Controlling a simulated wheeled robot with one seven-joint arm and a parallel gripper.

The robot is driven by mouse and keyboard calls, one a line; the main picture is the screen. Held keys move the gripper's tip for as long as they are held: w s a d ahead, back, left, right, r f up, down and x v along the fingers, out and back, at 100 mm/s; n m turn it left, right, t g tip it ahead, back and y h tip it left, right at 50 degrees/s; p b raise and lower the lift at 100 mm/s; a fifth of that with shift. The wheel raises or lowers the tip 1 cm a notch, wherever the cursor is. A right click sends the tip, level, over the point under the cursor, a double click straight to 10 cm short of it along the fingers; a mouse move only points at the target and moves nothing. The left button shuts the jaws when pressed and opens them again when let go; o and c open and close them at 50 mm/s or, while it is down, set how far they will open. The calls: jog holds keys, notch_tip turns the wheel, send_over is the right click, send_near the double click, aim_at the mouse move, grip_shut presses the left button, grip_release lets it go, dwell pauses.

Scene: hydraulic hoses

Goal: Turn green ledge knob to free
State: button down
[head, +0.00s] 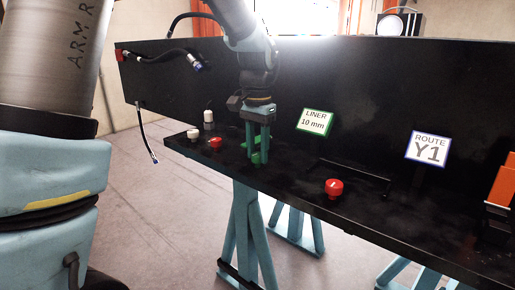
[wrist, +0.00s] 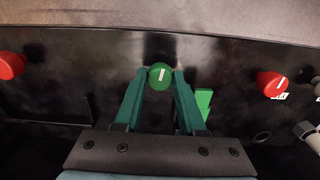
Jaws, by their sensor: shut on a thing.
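The green knob (wrist: 160,77) sits on the black ledge, with a white pointer line on its face that stands nearly upright in the wrist view. My gripper (wrist: 160,82) is shut on the green knob, with one finger on each side of it. In the head view my gripper (head: 257,150) points down at the ledge (head: 285,180), and its fingers hide most of the knob. A green patch (wrist: 204,100) shows beside the right finger in the wrist view; any lettering on it cannot be read.
Red knobs stand to both sides, one near (head: 215,143) and one farther right (head: 334,187). White knobs (head: 193,135) stand at the left end. A green-edged "LINER 10 mm" sign (head: 315,122) and a "ROUTE Y1" sign (head: 428,149) stand behind. Hoses (head: 165,55) hang from the back panel.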

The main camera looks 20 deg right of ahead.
aim_at(257, 154)
jog(key=shift+n, duration=1)
jog(key=c, duration=0.5)
grip_release()
jog(key=shift+r, duration=0.1)
notch_tip(257, 154, up, 11)
jog(key=b, duration=0.1)
jog(key=shift+a+f, duration=0.1)
jog(key=shift+f, duration=0.15)
